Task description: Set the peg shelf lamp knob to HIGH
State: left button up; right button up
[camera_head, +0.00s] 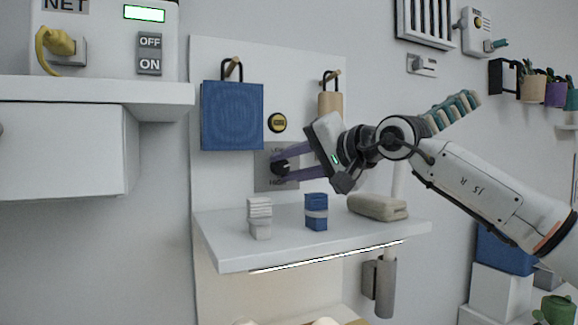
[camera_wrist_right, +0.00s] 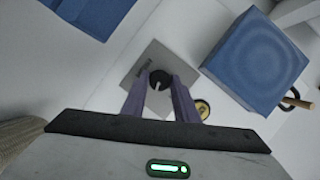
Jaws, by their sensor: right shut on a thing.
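The peg shelf lamp knob (camera_head: 281,168) is a black round knob on a grey plate (camera_head: 262,182) fixed to the white back panel. The plate carries lettering that is partly covered; I cannot read it all. My right gripper (camera_head: 283,169) reaches in from the right with its purple fingers around the knob. In the right wrist view the knob (camera_wrist_right: 159,79) sits between the tips of the two fingers, with a white pointer mark on its face. The right gripper is shut on the knob. My left gripper is not in view.
A blue block (camera_head: 232,115) and a tan one (camera_head: 330,104) hang on pegs above. A yellow-black round button (camera_head: 277,122) is just above the plate. The white shelf (camera_head: 225,238) below holds a white stack (camera_head: 259,217), a blue item (camera_head: 316,211) and a beige case (camera_head: 378,206).

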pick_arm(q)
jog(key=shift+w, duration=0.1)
pick_arm(e)
jog(key=o, duration=1.1)
jog(key=shift+c, duration=0.2)
jog(key=shift+s+d, duration=0.1)
jog(key=shift+s+d+r, duration=0.1)
jog(key=shift+s+d, duration=0.1)
jog(key=shift+d, duration=0.05)
pick_arm(q)
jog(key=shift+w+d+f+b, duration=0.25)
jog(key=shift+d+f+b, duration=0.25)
jog(key=shift+b, duration=0.75)
pick_arm(e)
jog(key=v, duration=0.9)
jog(key=shift+s, duration=0.2)
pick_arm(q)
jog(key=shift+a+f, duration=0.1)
pick_arm(e)
jog(key=shift+d, duration=0.1)
